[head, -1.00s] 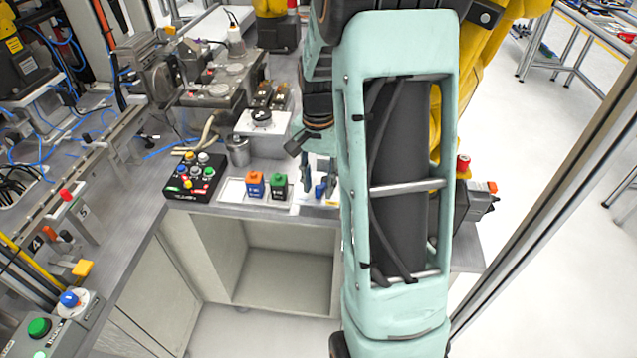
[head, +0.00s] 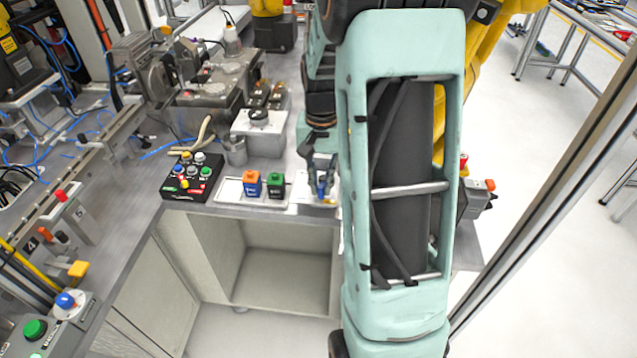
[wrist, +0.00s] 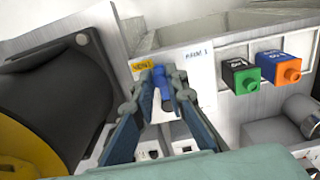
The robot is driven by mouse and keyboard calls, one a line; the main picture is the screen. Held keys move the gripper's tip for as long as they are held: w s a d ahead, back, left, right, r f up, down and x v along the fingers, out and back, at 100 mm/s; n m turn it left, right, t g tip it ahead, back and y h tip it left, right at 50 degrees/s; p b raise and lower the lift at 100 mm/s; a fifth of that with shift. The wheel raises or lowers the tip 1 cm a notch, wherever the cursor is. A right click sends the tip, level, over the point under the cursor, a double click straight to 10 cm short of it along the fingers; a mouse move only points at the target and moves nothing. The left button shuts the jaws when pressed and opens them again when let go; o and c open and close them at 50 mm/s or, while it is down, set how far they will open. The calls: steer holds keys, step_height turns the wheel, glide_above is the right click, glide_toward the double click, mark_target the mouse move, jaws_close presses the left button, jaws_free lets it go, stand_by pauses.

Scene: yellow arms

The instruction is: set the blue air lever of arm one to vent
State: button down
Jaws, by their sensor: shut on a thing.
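The blue air lever (wrist: 159,77) stands between my fingertips in the wrist view, in front of a white plate (wrist: 200,70). A yellow label is to its left and a white label to its right; their small print is hard to read. My gripper (wrist: 162,88) is shut on the lever, one finger on each side. In the head view my gripper (head: 322,172) reaches down over the blue lever (head: 321,190), close beside my arm. The lever's lower part is hidden by the fingers, so its exact setting cannot be told.
An orange-topped blue block (head: 251,184) and a green block (head: 276,184) stand just left of the lever on a white plate. A black button box (head: 192,176) is farther left. In the wrist view a large dark round part (wrist: 50,100) is close on the left.

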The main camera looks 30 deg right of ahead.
mark_target(321, 186)
steer(key=c, duration=1.9)
jaws_free()
steer(key=shift+c, duration=0.2)
steer(key=shift+r, duration=0.15)
step_height(321, 186, up, 12)
